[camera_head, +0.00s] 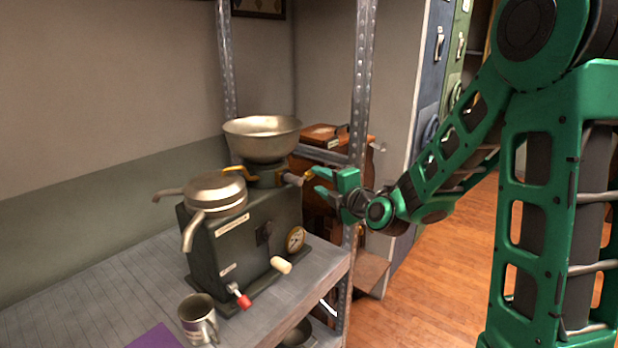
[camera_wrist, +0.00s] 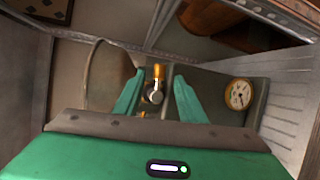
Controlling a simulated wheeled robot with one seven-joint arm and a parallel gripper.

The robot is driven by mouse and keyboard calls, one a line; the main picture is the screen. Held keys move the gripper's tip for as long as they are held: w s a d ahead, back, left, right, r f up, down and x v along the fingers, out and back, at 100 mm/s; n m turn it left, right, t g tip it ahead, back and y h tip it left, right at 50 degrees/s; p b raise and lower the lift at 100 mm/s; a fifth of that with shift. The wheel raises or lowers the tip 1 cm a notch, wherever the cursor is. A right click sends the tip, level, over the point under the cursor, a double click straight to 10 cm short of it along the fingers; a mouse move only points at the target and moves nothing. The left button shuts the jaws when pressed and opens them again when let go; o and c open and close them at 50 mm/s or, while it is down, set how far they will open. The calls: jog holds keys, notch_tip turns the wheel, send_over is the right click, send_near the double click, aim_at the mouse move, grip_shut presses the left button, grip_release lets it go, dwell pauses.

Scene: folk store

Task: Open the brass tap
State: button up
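The brass tap (camera_head: 307,173) sticks out at the right end of a pipe below the metal bowl (camera_head: 262,138), on top of a dark green machine (camera_head: 250,230). In the wrist view the tap (camera_wrist: 158,73) shows as a brass-coloured lever on a grey fitting, between my two green fingers. My gripper (camera_head: 317,182) is just right of the tap, its fingers spread and pointing at it. In the wrist view my gripper (camera_wrist: 159,78) is open, with a gap on both sides of the lever. Whether the tips reach past the lever is unclear.
The machine stands on a grey metal shelf (camera_head: 130,290) with an upright post (camera_head: 360,90) close beside my gripper. A lidded pot (camera_head: 215,193), a dial gauge (camera_head: 295,239), a cream handle (camera_head: 281,265) and a mug (camera_head: 198,318) are nearby. A wooden box (camera_head: 322,135) is behind.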

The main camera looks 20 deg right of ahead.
aim_at(312, 176)
jog(key=x, duration=0.7)
jog(key=shift+w+f, duration=0.1)
jog(key=shift+w, duration=0.1)
jog(key=shift+d, duration=0.1)
grip_shut()
